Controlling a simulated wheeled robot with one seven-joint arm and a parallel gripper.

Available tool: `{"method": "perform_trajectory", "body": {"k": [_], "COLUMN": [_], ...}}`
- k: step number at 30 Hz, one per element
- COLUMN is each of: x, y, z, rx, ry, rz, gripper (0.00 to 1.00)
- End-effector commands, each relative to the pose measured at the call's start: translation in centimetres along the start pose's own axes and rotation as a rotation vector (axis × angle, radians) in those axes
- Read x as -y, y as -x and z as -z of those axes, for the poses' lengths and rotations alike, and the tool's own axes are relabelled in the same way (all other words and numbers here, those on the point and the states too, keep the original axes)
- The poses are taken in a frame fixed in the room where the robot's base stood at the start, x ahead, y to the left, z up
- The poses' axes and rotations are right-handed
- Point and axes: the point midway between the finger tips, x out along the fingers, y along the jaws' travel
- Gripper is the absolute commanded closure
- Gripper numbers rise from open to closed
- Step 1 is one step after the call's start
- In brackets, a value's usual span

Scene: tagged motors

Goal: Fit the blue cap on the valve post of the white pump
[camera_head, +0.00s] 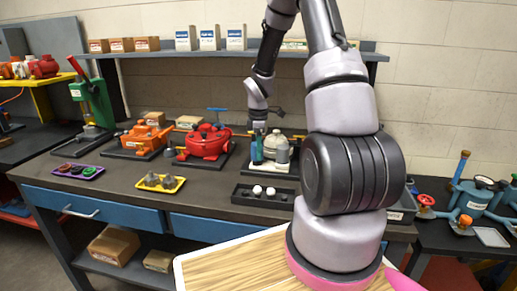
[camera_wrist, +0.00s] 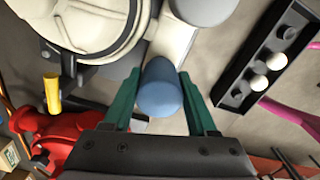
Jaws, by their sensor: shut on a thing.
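The white pump (camera_head: 270,143) stands on a dark base at the back of the bench; its round body (camera_wrist: 95,30) fills the upper left of the wrist view. My gripper (camera_wrist: 160,95) has green fingers shut on the blue cap (camera_wrist: 160,85), one finger on each side. The cap is in front of a pale part of the pump, and the valve post is hidden. I cannot tell whether the cap touches the post. A grey-blue cylinder (camera_wrist: 203,8) on the pump is just beyond the cap. In the head view my gripper (camera_head: 257,150) is at the pump's left front.
A black tray (camera_head: 240,197) with white caps (camera_wrist: 259,83) lies in front of the pump. A red pump (camera_head: 207,141) stands close on the left, with an orange one (camera_head: 146,137) farther left. Yellow (camera_head: 148,186) and purple (camera_head: 68,170) trays lie near the front edge.

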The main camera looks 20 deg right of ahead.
Motion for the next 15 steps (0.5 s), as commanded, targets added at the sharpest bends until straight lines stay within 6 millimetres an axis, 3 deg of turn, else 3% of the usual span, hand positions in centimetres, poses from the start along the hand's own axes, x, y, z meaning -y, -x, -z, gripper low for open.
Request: {"method": "perform_trajectory", "body": {"k": [15], "x": [0.0], "y": [-1.3], "z": [0.0], "rx": [0.0], "ry": [0.001], "rz": [0.0], "gripper": [0.96]}}
